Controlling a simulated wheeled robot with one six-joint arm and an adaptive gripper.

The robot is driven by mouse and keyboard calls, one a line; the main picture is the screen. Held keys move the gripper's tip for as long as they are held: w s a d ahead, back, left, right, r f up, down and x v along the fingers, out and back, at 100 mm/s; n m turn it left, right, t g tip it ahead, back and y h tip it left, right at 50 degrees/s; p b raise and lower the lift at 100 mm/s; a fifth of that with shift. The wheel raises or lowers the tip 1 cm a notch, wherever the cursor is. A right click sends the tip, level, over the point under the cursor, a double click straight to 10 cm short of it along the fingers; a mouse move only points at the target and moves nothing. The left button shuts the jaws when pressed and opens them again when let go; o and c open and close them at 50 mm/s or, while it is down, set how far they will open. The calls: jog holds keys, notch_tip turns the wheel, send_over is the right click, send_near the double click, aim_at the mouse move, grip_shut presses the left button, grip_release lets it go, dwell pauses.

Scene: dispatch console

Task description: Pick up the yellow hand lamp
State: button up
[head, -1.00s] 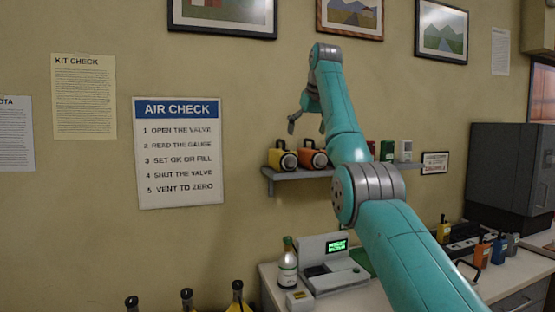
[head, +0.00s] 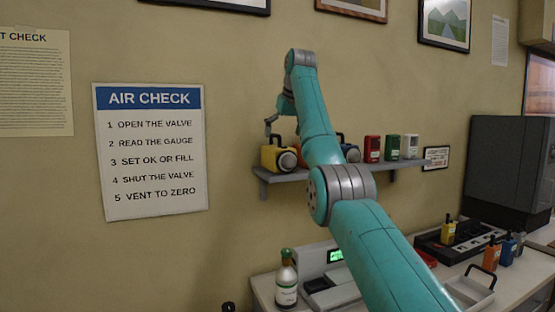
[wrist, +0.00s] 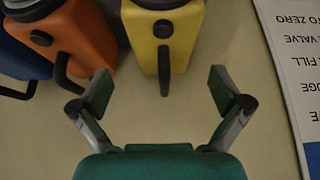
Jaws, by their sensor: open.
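The yellow hand lamp (head: 275,157) stands at the left end of the wall shelf, with a dark handle and a round front. In the wrist view the yellow lamp (wrist: 178,38) is at the top centre, its black handle (wrist: 164,68) pointing down toward the gap between my fingers. My gripper (wrist: 162,88) is open and empty, its two fingers apart on either side of the handle's line. In the head view my gripper (head: 272,124) is just above the yellow lamp; no contact shows.
An orange lamp (wrist: 82,38) stands close beside the yellow one, with a blue lamp (wrist: 18,65) beyond it. Red (head: 372,149), green (head: 392,148) and white (head: 410,147) devices stand farther right on the shelf (head: 285,178). A green-capped bottle (head: 286,282) stands on the desk below.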

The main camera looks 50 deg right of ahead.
aim_at(279, 146)
jog(key=shift+a+x, duration=0.15)
jog(key=shift+x, duration=1.45)
jog(key=shift+a+x, duration=0.1)
jog(key=shift+x, duration=1.5)
jog(key=c, duration=1.6)
